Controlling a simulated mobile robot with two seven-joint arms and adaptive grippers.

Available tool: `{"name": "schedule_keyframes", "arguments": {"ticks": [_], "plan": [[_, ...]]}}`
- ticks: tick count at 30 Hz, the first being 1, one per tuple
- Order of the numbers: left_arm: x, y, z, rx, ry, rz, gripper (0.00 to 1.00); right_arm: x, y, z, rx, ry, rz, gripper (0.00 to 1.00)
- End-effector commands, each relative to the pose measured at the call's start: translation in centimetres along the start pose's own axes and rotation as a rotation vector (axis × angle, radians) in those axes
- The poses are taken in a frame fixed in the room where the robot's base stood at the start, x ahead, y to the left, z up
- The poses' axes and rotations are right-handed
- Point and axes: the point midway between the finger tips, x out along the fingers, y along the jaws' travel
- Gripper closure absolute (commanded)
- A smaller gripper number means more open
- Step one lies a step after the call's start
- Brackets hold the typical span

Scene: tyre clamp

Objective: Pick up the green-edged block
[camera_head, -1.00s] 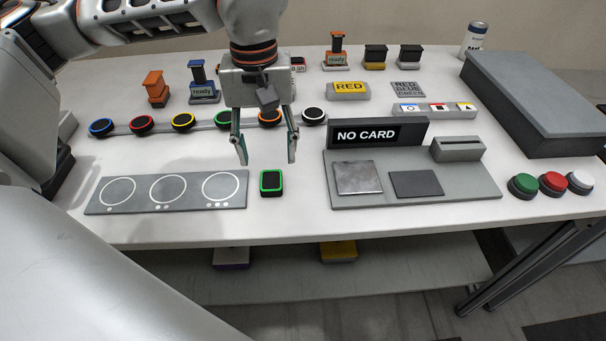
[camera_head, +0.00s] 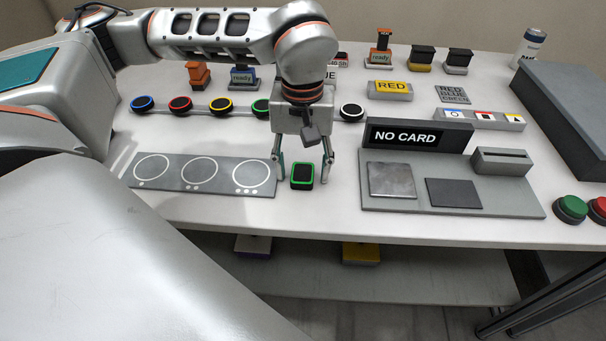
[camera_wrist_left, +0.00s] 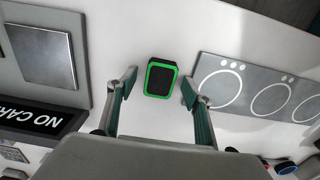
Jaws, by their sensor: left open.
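The green-edged block (camera_head: 302,175) is a small dark square block with a bright green rim. It lies on the white table just right of the grey plate with three rings. My left gripper (camera_head: 303,178) is open and points down, one finger on each side of the block. In the left wrist view, the block (camera_wrist_left: 160,78) lies between and slightly beyond the two open fingertips (camera_wrist_left: 158,88), with a gap on both sides. My right gripper is not in view.
The ringed plate (camera_head: 203,174) is close to the left finger. The grey card station (camera_head: 500,200) with a NO CARD sign (camera_head: 405,138) stands to the right. A row of coloured round discs, including a green-rimmed one (camera_head: 261,107), lies behind. Green and red buttons (camera_head: 570,209) are at far right.

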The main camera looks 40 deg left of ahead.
Motion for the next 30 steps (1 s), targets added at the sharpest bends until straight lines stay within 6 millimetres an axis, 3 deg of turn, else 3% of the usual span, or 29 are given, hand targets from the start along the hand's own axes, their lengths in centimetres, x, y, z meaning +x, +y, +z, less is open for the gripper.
{"name": "schedule_keyframes", "arguments": {"ticks": [1,5,6,20,26,30], "plan": [[0.0,0.0,0.0,0.000,0.000,0.000,0.54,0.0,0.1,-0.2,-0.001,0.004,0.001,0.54],[0.0,0.0,0.0,0.000,0.000,0.000,0.88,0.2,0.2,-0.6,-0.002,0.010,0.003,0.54],[0.0,0.0,0.0,0.000,0.000,0.000,0.91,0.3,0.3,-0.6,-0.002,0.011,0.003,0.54],[-0.9,0.0,0.0,0.000,0.001,0.001,0.91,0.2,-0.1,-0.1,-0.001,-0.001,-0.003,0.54],[-3.8,0.1,-0.1,0.000,0.005,0.004,0.91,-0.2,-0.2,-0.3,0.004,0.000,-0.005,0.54],[-7.3,0.1,-0.1,-0.001,0.008,0.006,0.91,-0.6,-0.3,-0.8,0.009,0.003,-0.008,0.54]]}}
